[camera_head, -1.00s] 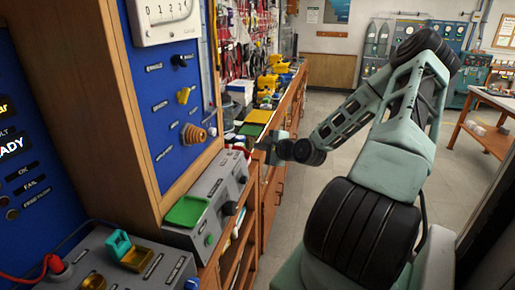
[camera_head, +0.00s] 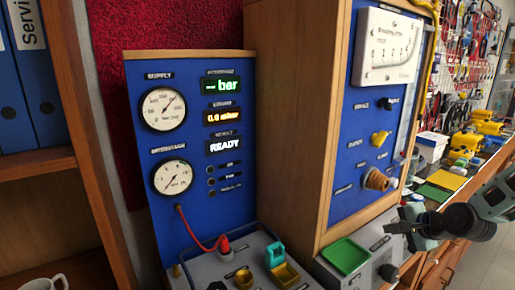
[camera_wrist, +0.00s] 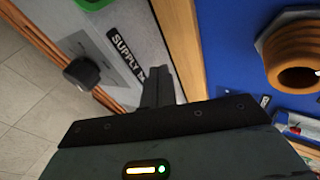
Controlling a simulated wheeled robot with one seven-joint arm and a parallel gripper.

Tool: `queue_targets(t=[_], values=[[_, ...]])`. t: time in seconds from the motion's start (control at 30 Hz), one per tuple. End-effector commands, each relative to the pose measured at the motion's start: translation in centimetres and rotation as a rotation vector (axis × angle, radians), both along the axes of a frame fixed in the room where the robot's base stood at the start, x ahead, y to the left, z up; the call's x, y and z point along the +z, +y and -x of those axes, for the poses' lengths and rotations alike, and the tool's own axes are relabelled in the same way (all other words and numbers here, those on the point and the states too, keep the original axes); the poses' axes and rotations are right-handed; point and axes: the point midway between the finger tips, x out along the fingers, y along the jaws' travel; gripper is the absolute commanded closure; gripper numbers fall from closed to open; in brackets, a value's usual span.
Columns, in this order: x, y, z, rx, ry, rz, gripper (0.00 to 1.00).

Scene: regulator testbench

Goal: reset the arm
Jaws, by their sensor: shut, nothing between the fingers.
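My gripper (camera_head: 405,225) is at the right of the head view, beside the blue test panel (camera_head: 345,192) and past the green tray (camera_head: 346,256). Its fingers are shut with nothing between them. In the wrist view the closed fingers (camera_wrist: 159,85) point over the grey supply box (camera_wrist: 128,25). A black knob (camera_wrist: 81,72) is to their left and an orange-brown ribbed fitting (camera_wrist: 293,55) is to their right. I see no contact with either.
A gauge panel (camera_head: 203,215) reads READY, with a red hose running to the grey unit below it. A small teal holder (camera_head: 275,254) and an amber tray (camera_head: 286,274) sit on that unit.

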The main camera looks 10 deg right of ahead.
Motion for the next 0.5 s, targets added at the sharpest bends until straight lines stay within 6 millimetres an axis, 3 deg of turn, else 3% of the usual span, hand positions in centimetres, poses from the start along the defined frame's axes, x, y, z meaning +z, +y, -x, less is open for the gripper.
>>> queue_targets(t=[0.03,0.2,0.5], values=[[-0.2,2.4,-0.1,0.085,0.037,0.055,1.0],[-0.5,8.9,1.1,0.349,0.156,0.233,1.0],[0.7,18.7,5.6,0.804,0.29,0.522,1.0]])
